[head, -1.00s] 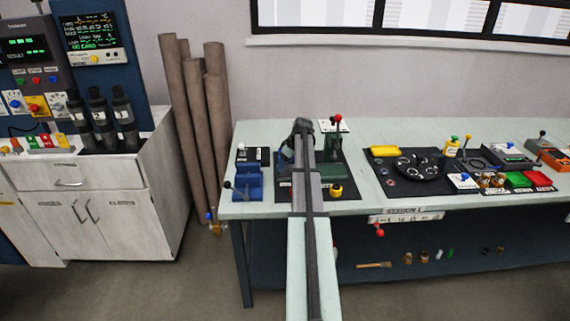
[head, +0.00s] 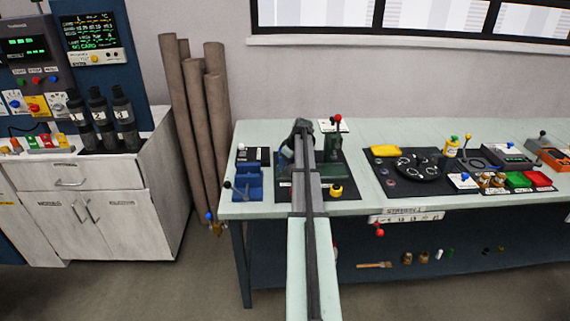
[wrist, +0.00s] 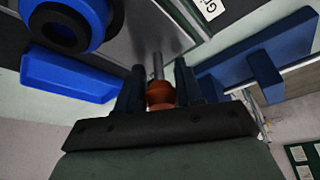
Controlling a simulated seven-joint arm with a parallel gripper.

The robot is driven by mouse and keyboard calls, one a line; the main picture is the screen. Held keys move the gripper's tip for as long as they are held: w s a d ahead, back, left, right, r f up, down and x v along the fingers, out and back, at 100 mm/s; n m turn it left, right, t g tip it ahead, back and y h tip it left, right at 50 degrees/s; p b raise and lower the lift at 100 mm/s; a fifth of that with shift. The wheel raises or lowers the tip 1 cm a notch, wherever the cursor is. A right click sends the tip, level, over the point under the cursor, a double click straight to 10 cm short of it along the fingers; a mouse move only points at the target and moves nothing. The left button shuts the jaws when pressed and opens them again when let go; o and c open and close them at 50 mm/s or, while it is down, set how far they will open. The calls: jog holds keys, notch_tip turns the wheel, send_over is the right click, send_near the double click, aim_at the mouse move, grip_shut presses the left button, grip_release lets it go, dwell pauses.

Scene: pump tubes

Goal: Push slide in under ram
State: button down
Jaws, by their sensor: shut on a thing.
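In the wrist view my gripper (wrist: 159,88) is shut on an orange-brown knob (wrist: 160,97). A thin metal rod (wrist: 158,64) runs from the knob toward a grey metal plate. The knob looks like the slide's handle, but the slide's body cannot be made out clearly. In the head view my gripper (head: 299,132) is over the dark mat at the bench's left part, largely hidden by my arm. A green press (head: 334,171) with a red-knobbed lever (head: 338,119) stands just right of my arm. I cannot tell which part is its ram.
A blue vise (head: 248,182) stands left of my arm. A yellow-and-black part (head: 336,191) lies near the bench front. Several tubes (head: 190,130) lean at the wall.

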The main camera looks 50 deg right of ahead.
jog(key=shift+d, duration=0.1)
jog(key=s+d, duration=0.5)
jog(key=s, duration=0.1)
jog(key=shift+d, duration=0.4)
jog(key=c, duration=0.8)
grip_release()
jog(key=shift+c, duration=0.2)
jog(key=w+a, duration=0.6)
jog(key=v, duration=1.3)
jog(key=w+a+f+m, duration=0.2)
jog(key=w+a+f, duration=0.1)
jog(key=w+a, duration=0.5)
jog(key=w+a+f+m+t+h, duration=0.1)
jog(key=w+a+f+m, duration=0.2)
jog(key=w+a, duration=0.6)
jog(key=shift+w+a+f+h, duration=0.3)
jog(key=shift+a+f, duration=0.35)
jog(key=shift+a, duration=0.5)
